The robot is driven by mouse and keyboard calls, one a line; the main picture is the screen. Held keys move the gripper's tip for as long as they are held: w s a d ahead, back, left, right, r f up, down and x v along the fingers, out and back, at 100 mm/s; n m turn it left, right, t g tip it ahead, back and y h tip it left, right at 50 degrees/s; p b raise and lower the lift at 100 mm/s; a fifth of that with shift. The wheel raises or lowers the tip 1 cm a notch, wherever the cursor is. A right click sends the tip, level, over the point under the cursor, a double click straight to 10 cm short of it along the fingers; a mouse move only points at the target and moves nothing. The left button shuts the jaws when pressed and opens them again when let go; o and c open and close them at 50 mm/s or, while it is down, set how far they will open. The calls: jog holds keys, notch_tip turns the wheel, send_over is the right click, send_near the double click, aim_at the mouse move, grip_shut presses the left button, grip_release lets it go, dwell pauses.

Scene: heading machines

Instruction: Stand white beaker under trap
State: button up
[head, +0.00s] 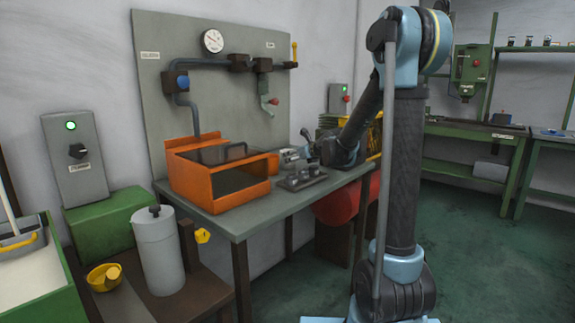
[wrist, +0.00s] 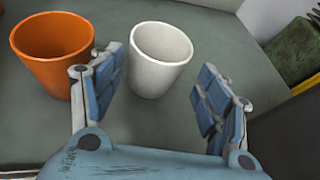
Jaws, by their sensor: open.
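The white beaker (wrist: 160,62) stands upright on the grey bench top in the wrist view. It looks empty. My gripper (wrist: 161,76) is open, with one finger on each side of the beaker's near part; the left finger is closer to it, and I cannot tell whether it touches. In the head view my gripper is over the bench's right part, and I cannot make out the white beaker clearly there. A short pipe drop with a red handle (head: 270,102), under a small unreadable label on the grey panel, hangs above that part of the bench; it may be the trap.
An orange beaker (wrist: 48,60) stands just left of the left finger. An orange open box (head: 190,184) occupies the bench's left part. A dark block with small fittings (head: 302,180) lies near the bench's front edge (head: 250,229).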

jog(key=shift+x, duration=2.8)
jog(key=shift+a+r, duration=0.1)
jog(key=c, duration=0.9)
jog(key=shift+r, duration=0.15)
jog(key=shift+c, duration=0.2)
